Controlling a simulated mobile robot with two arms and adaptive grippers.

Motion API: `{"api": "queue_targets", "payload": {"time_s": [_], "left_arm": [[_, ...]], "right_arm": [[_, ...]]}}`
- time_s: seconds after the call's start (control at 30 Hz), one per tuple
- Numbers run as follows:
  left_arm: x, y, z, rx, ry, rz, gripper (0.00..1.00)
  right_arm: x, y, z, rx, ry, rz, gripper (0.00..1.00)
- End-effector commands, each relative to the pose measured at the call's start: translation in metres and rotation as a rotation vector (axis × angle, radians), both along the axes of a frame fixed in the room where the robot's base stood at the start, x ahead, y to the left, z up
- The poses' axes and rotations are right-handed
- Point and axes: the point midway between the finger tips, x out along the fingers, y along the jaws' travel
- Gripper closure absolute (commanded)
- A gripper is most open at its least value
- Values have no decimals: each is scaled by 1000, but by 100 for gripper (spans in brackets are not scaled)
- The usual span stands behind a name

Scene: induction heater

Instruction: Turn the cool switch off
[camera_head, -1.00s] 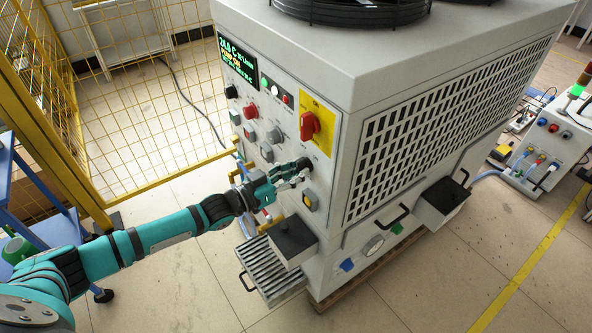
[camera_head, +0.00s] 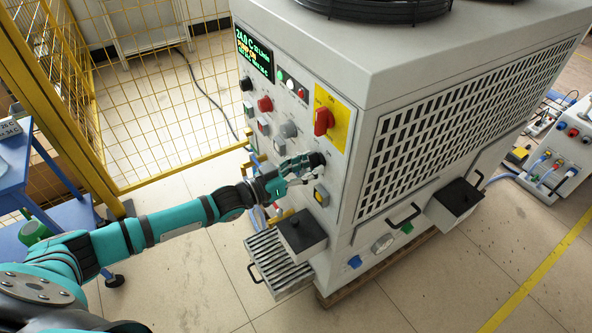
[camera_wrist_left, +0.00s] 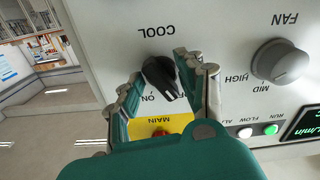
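The cool switch is a black rotary knob (camera_wrist_left: 162,79) under an upside-down COOL label in the left wrist view. Its pointer slants down and right in that view. Letters beside it are partly hidden by a finger. In the head view the knob (camera_head: 318,158) is at the front panel's right, below the red main switch (camera_head: 323,121). My left gripper (camera_head: 304,163) reaches it from the left. In the wrist view its fingers (camera_wrist_left: 160,82) stand apart on either side of the knob; I cannot tell whether they touch it. My right gripper is not in view.
The grey fan knob (camera_wrist_left: 282,62) is to the right in the wrist view. A yellow-sided knob (camera_head: 321,195) and a black box (camera_head: 302,233) sit below the gripper. A yellow mesh fence (camera_head: 150,100) stands left of the machine. Clear floor (camera_head: 200,275) lies in front.

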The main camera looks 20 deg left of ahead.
Motion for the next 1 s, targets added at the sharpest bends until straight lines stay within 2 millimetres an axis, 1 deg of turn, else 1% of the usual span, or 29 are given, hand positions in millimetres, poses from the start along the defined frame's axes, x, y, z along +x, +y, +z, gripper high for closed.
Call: {"api": "queue_targets", "payload": {"time_s": [0.17,0.4,0.5,0.6,0.7,1.0], "left_arm": [[-24,19,-2,5,4,0,62],[-64,50,-2,4,3,0,62],[-76,60,-1,3,3,0,62],[-85,66,0,0,1,0,62],[-89,69,1,0,-2,-1,62],[-90,70,1,-1,-2,-1,62]], "right_arm": [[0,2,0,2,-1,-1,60],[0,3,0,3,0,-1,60],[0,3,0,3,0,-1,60],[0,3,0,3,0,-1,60],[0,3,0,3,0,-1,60],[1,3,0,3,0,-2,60]]}}
